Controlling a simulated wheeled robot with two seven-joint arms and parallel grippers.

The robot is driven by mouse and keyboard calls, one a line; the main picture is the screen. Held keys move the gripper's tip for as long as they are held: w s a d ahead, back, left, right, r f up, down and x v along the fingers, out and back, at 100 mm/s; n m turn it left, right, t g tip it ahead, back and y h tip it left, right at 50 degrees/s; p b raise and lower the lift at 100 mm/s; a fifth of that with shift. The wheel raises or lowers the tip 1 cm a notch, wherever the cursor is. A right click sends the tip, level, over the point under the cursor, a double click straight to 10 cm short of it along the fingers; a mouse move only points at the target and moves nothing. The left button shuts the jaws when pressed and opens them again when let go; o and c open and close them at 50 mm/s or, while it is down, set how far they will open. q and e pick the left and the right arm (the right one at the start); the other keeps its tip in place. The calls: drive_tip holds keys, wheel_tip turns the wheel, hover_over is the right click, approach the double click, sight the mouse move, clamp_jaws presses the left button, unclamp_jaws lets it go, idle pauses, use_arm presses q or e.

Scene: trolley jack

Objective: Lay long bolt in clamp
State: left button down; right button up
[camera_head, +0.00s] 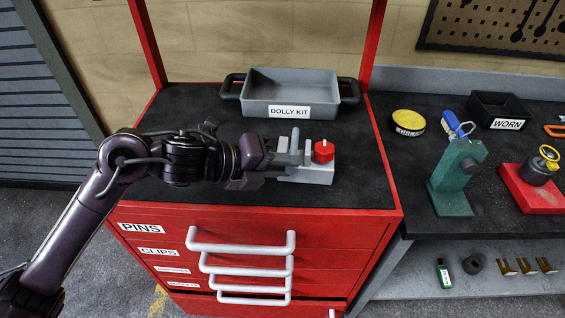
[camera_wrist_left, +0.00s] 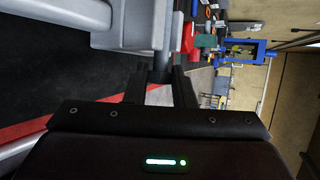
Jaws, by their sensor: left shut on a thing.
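The clamp is a grey block (camera_head: 308,175) with a red knob (camera_head: 323,151) on the black cabinet top. In the left wrist view its grey body (camera_wrist_left: 125,27) fills the upper left, close to my fingers. My left gripper (camera_head: 283,160) reaches in from the left to the clamp's left side. It is shut on a grey piece (camera_wrist_left: 162,68), taken as the long bolt, showing between the fingers in the left wrist view. The fingers and clamp hide most of it. I cannot tell whether it touches the clamp. My right gripper is not in view.
A grey tray (camera_head: 250,90) labelled DOLLY KIT stands behind the clamp. The red cabinet (camera_head: 160,215) has drawers with pale handles. On the right bench are a yellow tin (camera_head: 408,122), a green stand (camera_head: 457,180) and a WORN bin (camera_head: 496,108). The cabinet top right of the clamp is clear.

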use_arm(q)
drive_tip(key=shift+f+b, duration=0.3)
drive_tip(key=shift+f, duration=0.35)
drive_tip(key=shift+f, duration=0.2)
drive_tip(key=c, duration=1.1)
unclamp_jaws()
drive_tip(key=shift+c, duration=0.2)
